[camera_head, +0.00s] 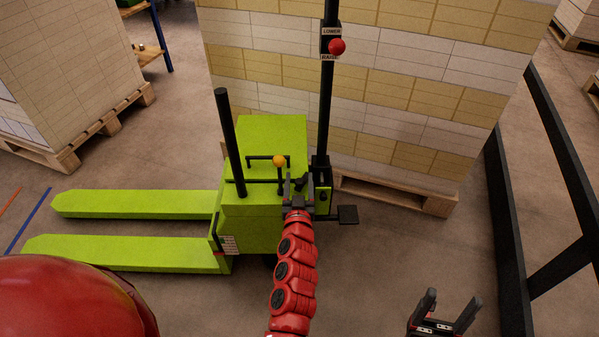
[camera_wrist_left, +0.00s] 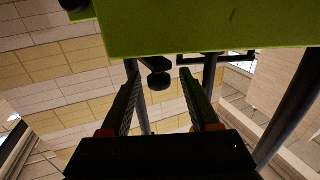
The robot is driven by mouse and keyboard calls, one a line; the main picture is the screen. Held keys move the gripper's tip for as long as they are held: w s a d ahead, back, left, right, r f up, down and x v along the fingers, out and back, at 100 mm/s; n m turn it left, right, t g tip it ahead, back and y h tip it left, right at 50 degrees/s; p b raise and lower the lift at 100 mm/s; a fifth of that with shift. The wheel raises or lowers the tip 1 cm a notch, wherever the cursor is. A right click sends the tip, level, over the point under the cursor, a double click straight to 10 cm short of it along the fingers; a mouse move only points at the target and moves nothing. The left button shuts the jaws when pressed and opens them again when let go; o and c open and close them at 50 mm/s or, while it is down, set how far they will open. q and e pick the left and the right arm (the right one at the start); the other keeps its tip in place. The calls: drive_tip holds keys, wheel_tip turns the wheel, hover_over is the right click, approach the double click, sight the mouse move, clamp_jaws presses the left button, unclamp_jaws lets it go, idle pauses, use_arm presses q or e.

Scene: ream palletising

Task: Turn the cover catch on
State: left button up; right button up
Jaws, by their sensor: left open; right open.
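The lime-green pallet truck (camera_head: 262,150) stands in the middle of the head view, its forks pointing left. In the left wrist view its green body (camera_wrist_left: 210,25) fills the upper part. A small dark knob-like piece (camera_wrist_left: 158,81), probably the cover catch, shows between and just beyond my left fingertips; I cannot tell if they touch it. My left gripper (camera_head: 299,183) is open at the truck's right side, beside the black post, and hides part of the catch area in the head view. My right gripper (camera_head: 446,305) is open and empty at the lower right, over the floor.
A black mast (camera_head: 325,110) carries a LOWER/RAISE box with a red knob (camera_head: 337,46). An orange ball knob (camera_head: 279,160) stands left of my left gripper. Stacked reams (camera_head: 400,80) on a pallet (camera_head: 395,193) rise close behind. A black rail frame (camera_head: 508,230) stands at right.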

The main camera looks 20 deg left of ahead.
use_arm(q)
drive_tip(key=shift+x, duration=1.6)
clamp_jaws()
